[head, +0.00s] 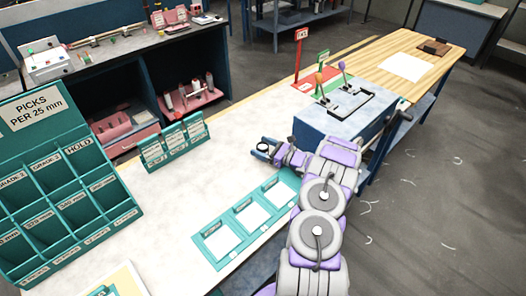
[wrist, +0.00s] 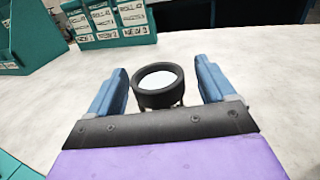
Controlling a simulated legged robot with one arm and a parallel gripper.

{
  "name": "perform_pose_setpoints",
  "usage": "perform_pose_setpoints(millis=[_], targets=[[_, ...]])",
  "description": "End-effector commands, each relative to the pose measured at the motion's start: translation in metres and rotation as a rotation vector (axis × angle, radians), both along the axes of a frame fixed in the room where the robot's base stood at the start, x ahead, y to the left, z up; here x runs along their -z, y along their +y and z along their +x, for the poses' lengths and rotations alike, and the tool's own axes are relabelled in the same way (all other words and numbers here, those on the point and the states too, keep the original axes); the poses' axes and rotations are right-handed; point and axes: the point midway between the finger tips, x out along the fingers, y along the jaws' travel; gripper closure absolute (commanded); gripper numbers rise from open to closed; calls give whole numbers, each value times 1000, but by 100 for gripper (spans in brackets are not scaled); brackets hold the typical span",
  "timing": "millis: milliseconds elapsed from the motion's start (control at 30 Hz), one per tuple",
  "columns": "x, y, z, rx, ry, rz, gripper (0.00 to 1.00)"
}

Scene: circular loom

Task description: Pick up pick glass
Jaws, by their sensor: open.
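The pick glass (wrist: 158,85) is a small round black-rimmed magnifier with a pale lens. In the wrist view it stands on the light tabletop (wrist: 230,90) between my gripper's two blue fingers, with a gap on each side. My gripper (wrist: 160,88) is open. In the head view the pick glass (head: 264,148) shows as a small dark ring at the end of my gripper (head: 268,147), low over the table. The lower part of the pick glass is partly hidden by the gripper's dark front edge in the wrist view.
A teal labelled rack (head: 172,142) stands behind, and a large teal pigeonhole cabinet (head: 70,190) stands at left. A teal three-window tray (head: 213,238) lies in front. A blue box with levers (head: 345,122) stands right, close to my arm.

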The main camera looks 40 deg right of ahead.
Motion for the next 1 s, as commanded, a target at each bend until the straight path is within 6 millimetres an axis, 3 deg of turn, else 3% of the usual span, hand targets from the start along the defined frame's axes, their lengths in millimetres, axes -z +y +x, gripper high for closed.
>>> perform_pose_setpoints(millis=[67, 667, 867, 1000], targets=[[0, 0, 0, 0, 0, 0, 21], [0, 0, -1, 0, -1, 0, 78], [-2, -1, 0, 0, -1, -1, 78], [-17, -1, 0, 0, -3, -2, 78]])
